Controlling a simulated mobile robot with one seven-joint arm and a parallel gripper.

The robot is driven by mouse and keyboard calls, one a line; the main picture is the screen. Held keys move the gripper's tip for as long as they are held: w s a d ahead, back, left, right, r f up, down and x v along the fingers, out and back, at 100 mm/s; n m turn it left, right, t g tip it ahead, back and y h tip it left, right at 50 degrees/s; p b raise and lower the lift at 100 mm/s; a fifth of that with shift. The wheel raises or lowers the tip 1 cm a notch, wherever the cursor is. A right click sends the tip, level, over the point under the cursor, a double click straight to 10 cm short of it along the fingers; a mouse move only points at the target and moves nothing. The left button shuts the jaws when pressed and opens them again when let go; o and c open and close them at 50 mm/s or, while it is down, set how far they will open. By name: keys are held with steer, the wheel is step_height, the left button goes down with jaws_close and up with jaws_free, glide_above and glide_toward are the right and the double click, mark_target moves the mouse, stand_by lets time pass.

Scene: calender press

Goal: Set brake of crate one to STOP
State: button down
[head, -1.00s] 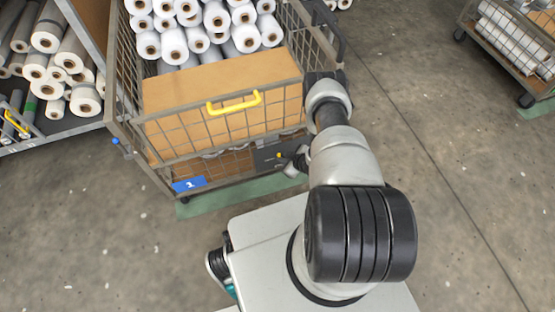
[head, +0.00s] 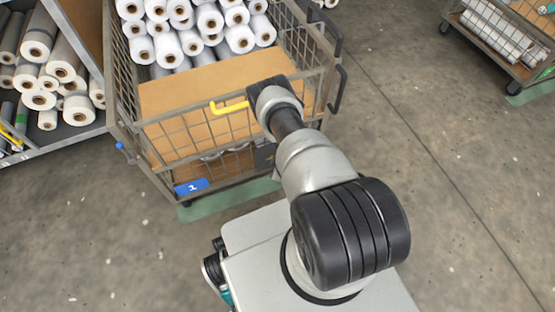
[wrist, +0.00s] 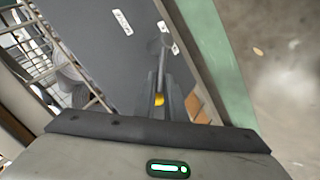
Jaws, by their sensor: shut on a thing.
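Crate one is a wire-mesh cart (head: 119,85) with a blue "1" plate (head: 191,187) at its lower front corner. Its dark brake panel (head: 264,157) is mostly hidden behind my arm in the head view. The lever's setting cannot be read. My gripper is hidden in the head view.
A rack of rolls (head: 40,145) stands left, another cart (head: 505,50) at upper right. The floor (head: 450,180) to the right is clear.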

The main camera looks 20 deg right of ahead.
steer(key=shift+w+a, duration=0.1)
steer(key=c, duration=1.8)
jaws_free()
